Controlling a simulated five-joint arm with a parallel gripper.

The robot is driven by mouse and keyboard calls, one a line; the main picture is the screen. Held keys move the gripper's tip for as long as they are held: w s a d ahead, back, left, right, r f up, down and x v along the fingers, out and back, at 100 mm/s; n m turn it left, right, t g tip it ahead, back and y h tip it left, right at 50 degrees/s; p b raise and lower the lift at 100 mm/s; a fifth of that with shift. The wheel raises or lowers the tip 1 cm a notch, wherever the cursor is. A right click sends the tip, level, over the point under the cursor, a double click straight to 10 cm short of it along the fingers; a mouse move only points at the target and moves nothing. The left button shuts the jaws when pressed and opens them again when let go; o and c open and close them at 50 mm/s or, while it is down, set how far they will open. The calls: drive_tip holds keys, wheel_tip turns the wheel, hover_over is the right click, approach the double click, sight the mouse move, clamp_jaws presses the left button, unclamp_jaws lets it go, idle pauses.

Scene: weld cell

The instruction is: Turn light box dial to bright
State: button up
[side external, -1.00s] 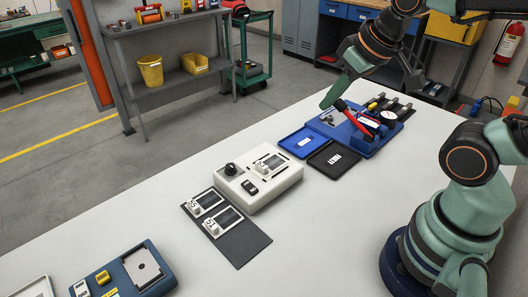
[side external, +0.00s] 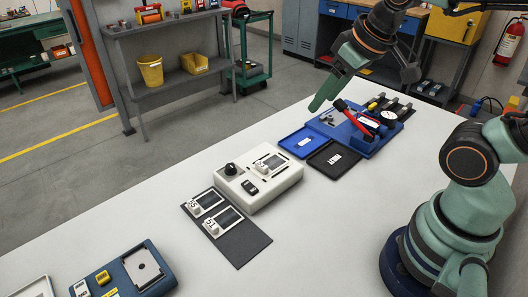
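The light box (side external: 262,200) is a cream-white box on the bench, near the middle of the side external view. Its round black dial (side external: 231,169) sits on the top at the left corner. I cannot read any marks around the dial or tell its setting. My gripper (side external: 316,106) is in the air, up and to the right of the light box, well apart from the dial. Its fingers look like one green shape, so the opening does not show.
A dark mat (side external: 243,245) with two tagged plates lies in front of the box. A blue tray (side external: 297,142), a black tray (side external: 333,158) and a blue fixture with a red-handled part (side external: 352,118) are behind it. A blue case (side external: 150,270) is at front left. Bench between is clear.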

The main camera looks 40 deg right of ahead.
drive_tip(key=w+a+r+n+g, duration=0.1)
drive_tip(key=w+a+n+g, duration=0.1)
drive_tip(key=w+n, duration=0.25)
drive_tip(key=n+g, duration=0.4)
drive_tip(key=n, duration=0.7)
hover_over(230, 165)
wheel_tip(230, 165, down, 10)
wheel_tip(230, 165, down, 11)
drive_tip(key=shift+a+f, duration=0.1)
clamp_jaws()
